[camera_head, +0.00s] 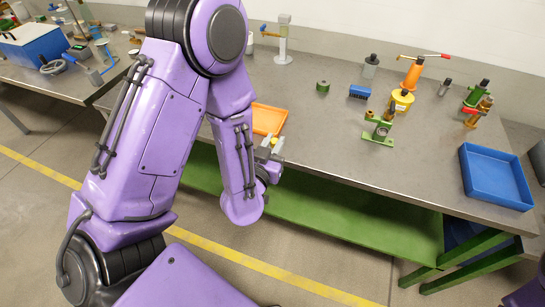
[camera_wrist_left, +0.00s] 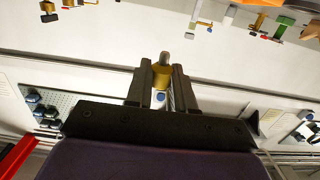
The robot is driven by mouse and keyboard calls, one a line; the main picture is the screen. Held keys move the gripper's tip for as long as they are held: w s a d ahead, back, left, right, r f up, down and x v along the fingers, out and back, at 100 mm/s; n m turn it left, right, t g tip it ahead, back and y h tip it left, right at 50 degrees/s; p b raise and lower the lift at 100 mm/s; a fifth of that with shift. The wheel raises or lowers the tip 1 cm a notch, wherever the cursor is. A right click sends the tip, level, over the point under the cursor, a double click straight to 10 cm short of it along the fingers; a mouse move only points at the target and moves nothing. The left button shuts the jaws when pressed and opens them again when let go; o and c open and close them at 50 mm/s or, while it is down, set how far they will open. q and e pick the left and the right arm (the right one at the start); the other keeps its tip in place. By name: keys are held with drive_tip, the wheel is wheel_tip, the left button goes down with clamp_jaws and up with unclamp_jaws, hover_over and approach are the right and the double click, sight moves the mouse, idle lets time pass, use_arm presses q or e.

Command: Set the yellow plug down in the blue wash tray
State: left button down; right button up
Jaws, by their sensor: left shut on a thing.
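My left gripper (camera_head: 271,153) is shut on the yellow plug (camera_head: 277,142), near the front edge of the bench and beside the orange tray. In the left wrist view the plug (camera_wrist_left: 162,77) sits between the two dark fingers (camera_wrist_left: 161,88), with a grey tip pointing away from the palm. The blue wash tray (camera_head: 497,178) lies at the right end of the bench, empty, far to the right of the gripper. My right gripper is not in view.
An orange tray (camera_head: 269,119) lies just behind my left gripper. The bench front is mostly clear.

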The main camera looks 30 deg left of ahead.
sight(273, 143)
use_arm(q)
drive_tip(key=w+a+f+b, duration=0.1)
drive_tip(key=w+f, duration=0.1)
drive_tip(key=w+a+f+b, duration=0.3)
drive_tip(key=w+f, duration=0.1)
drive_tip(key=f, duration=0.1)
drive_tip(key=shift+a+b, duration=0.2)
drive_tip(key=shift+b, duration=0.15)
wheel_tip(273, 143, down, 2)
drive_tip(key=shift+f, duration=0.2)
drive_tip(key=shift+w+f, duration=0.1)
drive_tip(key=shift+f, duration=0.25)
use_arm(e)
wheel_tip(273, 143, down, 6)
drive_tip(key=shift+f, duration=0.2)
use_arm(q)
drive_tip(key=shift+f, duration=0.2)
drive_tip(key=c, duration=1)
unclamp_jaws()
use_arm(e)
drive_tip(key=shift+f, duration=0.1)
use_arm(q)
drive_tip(key=shift+o, duration=0.2)
drive_tip(key=shift+r, duration=0.1)
